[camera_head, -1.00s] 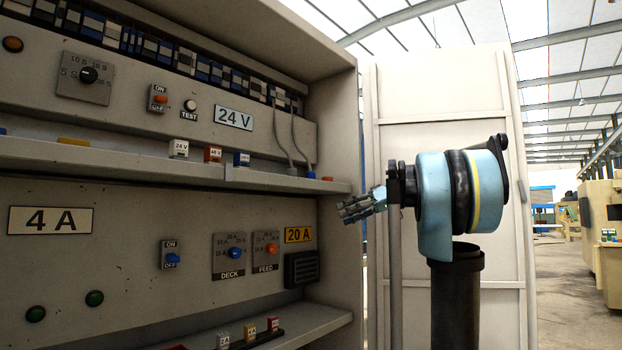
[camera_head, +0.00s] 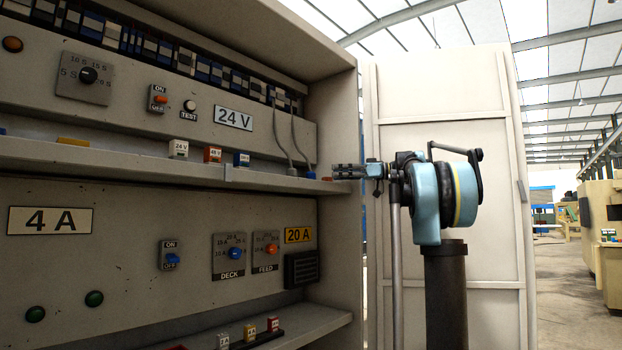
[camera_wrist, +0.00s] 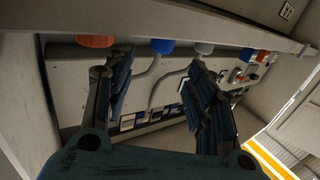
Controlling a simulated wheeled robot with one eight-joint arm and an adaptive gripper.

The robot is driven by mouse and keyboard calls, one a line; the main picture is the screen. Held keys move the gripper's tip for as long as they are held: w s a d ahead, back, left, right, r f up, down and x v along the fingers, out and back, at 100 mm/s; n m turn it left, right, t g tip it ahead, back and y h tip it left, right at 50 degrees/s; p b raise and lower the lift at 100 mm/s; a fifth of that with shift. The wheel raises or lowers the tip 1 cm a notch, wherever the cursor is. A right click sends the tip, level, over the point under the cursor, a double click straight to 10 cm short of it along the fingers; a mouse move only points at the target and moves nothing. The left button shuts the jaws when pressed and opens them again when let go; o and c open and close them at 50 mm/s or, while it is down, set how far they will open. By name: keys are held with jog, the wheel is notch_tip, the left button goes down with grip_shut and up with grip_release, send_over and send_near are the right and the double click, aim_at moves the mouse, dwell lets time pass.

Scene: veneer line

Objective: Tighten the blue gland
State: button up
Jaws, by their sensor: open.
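The blue gland (camera_head: 311,174) is a small blue cap on the shelf edge at the panel's right end, with a grey cable rising from it. In the wrist view the blue gland (camera_wrist: 162,46) shows at the top, between and beyond my fingertips. My gripper (camera_head: 335,171) points left, level with the shelf and just right of the gland. In the wrist view my gripper (camera_wrist: 160,64) is open and empty, its fingers either side of the gland's line. I see no contact.
An orange gland (camera_wrist: 95,41) and a grey gland (camera_wrist: 204,47) flank the blue one closely. The cabinet's side wall (camera_head: 342,130) stands close to my gripper.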

aim_at(311, 173)
jog(key=a, duration=0.7)
jog(key=w+a, duration=0.1)
jog(key=a, duration=0.3)
jog(key=shift+w, duration=0.1)
jog(key=c, duration=1.1)
